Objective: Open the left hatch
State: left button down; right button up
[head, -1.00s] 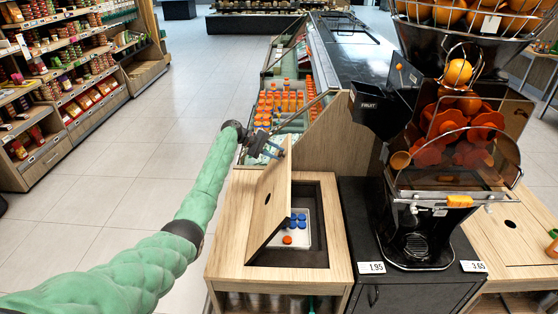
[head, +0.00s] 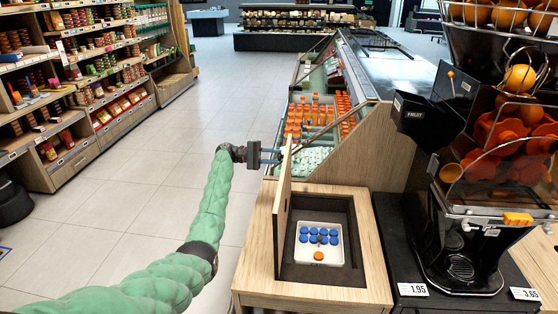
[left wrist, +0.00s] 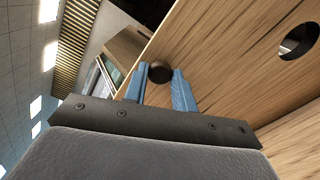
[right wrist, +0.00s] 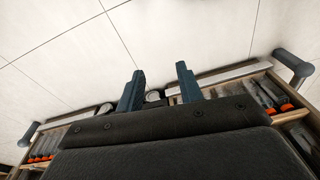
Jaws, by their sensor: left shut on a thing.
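The left hatch (head: 283,215) is a light wooden panel standing about upright on the left side of a dark square opening in the wooden counter. My left gripper (head: 272,156) is at its upper far end. In the left wrist view the blue fingers (left wrist: 158,90) are on either side of a dark round knob (left wrist: 160,72) on the wooden panel (left wrist: 225,70), which has a round hole. A white tray (head: 319,257) with several blue caps and one orange cap shows inside the opening. My right gripper (right wrist: 158,88) has its fingers apart and empty; it is out of the head view.
The juicer (head: 480,190) with oranges stands right of the opening, on a dark cabinet with price tags. A chilled case of orange bottles (head: 318,115) lies behind the counter. The floor (head: 140,200) to the left is clear, with shelves (head: 85,100) beyond.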

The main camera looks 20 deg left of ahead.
pick_arm(q)
jog(key=shift+s+a, duration=0.1)
jog(key=shift+a, duration=0.3)
pick_arm(e)
jog(key=shift+w+a+r, duration=0.1)
jog(key=shift+w+r, duration=0.05)
jog(key=shift+r, duration=0.3)
jog(key=shift+w+a+r, duration=0.1)
jog(key=shift+w+r, duration=0.05)
jog(key=shift+r, duration=0.3)
pick_arm(q)
jog(key=c, duration=1.1)
grip_release()
jog(key=shift+f, duration=0.1)
jog(key=shift+c, duration=0.2)
jog(key=b+v, duration=0.3)
jog(key=v, duration=0.4)
jog(key=shift+a, duration=0.4)
pick_arm(e)
notch_tip(320, 180, up, 13)
jog(key=w+a, duration=0.1)
jog(key=shift+w+f, duration=0.2)
jog(key=shift+w, duration=0.2)
pick_arm(q)
jog(key=shift+s+f, duration=0.1)
